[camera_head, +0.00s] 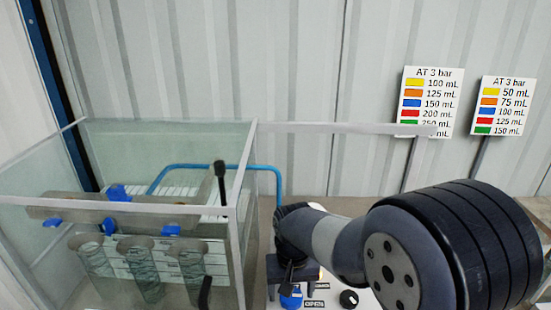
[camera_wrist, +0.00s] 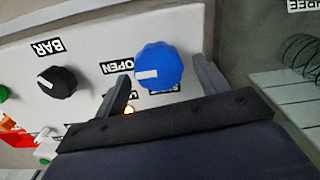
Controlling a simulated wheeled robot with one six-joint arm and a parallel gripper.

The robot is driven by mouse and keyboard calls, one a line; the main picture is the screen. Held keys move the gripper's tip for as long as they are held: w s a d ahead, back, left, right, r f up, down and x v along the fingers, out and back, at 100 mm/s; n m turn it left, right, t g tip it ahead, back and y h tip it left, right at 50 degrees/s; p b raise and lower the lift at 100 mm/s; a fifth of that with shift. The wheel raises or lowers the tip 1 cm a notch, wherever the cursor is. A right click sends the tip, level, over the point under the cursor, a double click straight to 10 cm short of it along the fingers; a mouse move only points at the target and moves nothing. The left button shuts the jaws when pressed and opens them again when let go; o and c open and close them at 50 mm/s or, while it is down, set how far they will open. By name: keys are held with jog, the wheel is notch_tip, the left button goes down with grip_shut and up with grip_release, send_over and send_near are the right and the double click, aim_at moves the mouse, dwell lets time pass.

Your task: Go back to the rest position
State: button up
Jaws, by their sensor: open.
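My gripper (camera_wrist: 160,93) is open in the wrist view. Its two fingers stand apart on either side of the lower part of a blue knob (camera_wrist: 158,67) with a white pointer mark, on a white control panel (camera_wrist: 115,25). I cannot tell whether the fingers touch the knob. In the head view my arm reaches from the right to the panel, and the blue knob (camera_head: 291,298) shows under its end.
A black knob (camera_wrist: 57,82) marked BAR sits left of the blue one. A glass-walled enclosure (camera_head: 248,200) with pump cylinders (camera_head: 140,262) stands at the left. Two signs (camera_head: 430,100) (camera_head: 502,104) stand at the back right, before a corrugated wall.

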jog(key=n, duration=0.6)
jog(key=shift+a, duration=0.15)
jog(key=shift+r, duration=1.55)
jog(key=shift+s, duration=0.1)
